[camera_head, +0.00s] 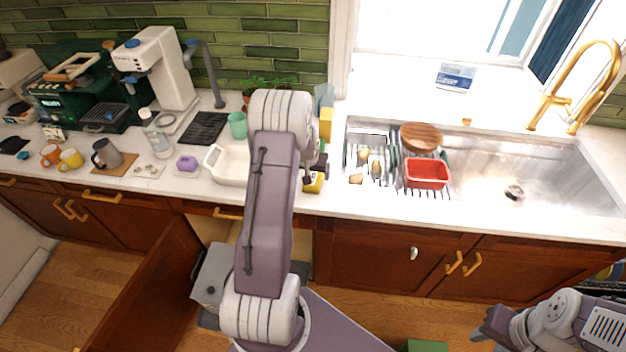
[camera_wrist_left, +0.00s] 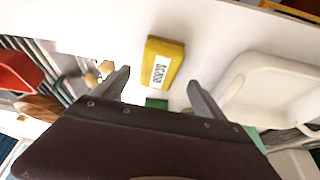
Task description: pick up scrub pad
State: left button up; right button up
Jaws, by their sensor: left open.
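A yellow block with a white label (camera_wrist_left: 163,63), which looks like the scrub pad, lies on the white counter. It shows in the head view (camera_head: 313,184) near the counter's front edge, partly covered by my left gripper. My left gripper (camera_wrist_left: 158,79) is open and empty. In the wrist view its two fingertips lie on either side of the block with gaps on both sides; I cannot tell how far above it they are. A small green piece (camera_wrist_left: 156,103) shows between the fingers beyond the block. My right gripper (camera_head: 487,327) is low at the right, far from the counter.
A white basin (camera_head: 228,180) stands close left of the block in the head view. A dish rack holds a red tub (camera_head: 427,174) and a wooden bowl (camera_head: 421,137) to the right. A yellow item (camera_head: 325,121) stands behind. A cabinet door (camera_head: 150,290) hangs open below.

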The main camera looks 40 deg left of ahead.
aim_at(313, 178)
pick_arm(q)
jog(key=p+x, duration=0.1)
jog(key=x, duration=0.3)
jog(key=shift+s+d, duration=0.1)
jog(key=shift+d, duration=0.05)
jog(key=shift+w+f, duration=0.2)
jog(key=shift+f, duration=0.15)
jog(key=shift+s, duration=0.1)
